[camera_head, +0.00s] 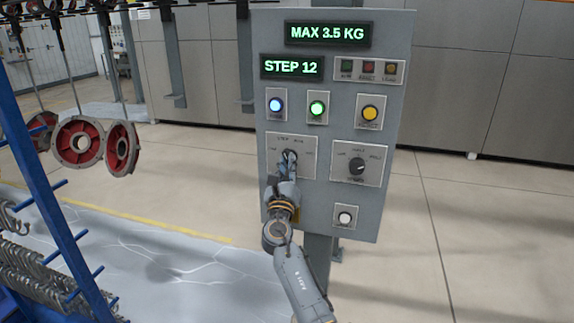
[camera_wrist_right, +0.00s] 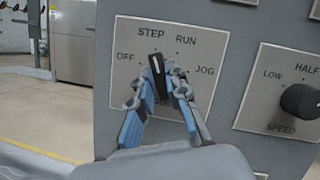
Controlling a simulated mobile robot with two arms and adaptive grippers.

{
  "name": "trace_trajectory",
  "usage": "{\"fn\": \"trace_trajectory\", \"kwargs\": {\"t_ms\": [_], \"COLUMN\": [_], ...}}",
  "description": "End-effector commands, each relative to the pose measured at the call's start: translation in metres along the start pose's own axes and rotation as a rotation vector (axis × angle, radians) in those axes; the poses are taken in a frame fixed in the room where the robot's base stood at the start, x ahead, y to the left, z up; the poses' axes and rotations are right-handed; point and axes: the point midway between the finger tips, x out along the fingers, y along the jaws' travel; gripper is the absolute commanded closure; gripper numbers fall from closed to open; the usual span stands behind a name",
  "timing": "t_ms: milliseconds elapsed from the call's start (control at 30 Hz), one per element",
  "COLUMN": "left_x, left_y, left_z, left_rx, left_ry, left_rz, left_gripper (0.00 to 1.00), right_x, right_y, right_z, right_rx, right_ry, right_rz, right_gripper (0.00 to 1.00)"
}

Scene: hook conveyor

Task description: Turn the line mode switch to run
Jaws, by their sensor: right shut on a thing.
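The line mode switch is a black knob (camera_wrist_right: 157,77) on a grey plate marked OFF, STEP, RUN and JOG. Its white pointer line faces up, nearer the STEP mark than RUN. In the head view, its plate (camera_head: 309,170) is at the lower left of the grey control panel (camera_head: 396,100), and my gripper covers most of the knob. My right gripper (camera_wrist_right: 163,72) is shut on the knob, with one blue-padded finger on each side. It also shows in the head view (camera_head: 289,157). My left gripper is not in view.
A SPEED knob (camera_head: 357,166) sits right of the mode switch. Lit blue (camera_head: 276,105), green (camera_head: 317,108) and yellow (camera_head: 370,113) buttons are above, under a STEP 12 display (camera_head: 291,67). A white button (camera_head: 345,217) is below. Red wheel parts (camera_head: 77,144) hang at left, near a blue hook rack (camera_head: 50,190).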

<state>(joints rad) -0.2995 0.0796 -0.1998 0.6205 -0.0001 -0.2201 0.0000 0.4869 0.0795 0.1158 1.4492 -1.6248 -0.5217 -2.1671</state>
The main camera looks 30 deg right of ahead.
Motion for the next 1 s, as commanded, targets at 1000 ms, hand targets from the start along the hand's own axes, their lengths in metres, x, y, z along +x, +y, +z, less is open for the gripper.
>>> {"fn": "trace_trajectory", "kwargs": {"t_ms": [1000], "left_x": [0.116], "left_y": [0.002], "left_z": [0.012], "left_rx": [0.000], "left_ry": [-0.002], "left_rz": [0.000], "left_gripper": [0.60], "right_x": [-0.001], "right_y": [0.005], "right_z": [-0.002], "right_rx": [0.632], "right_ry": [-0.002], "right_rz": [-0.262], "right_gripper": [1.00]}}
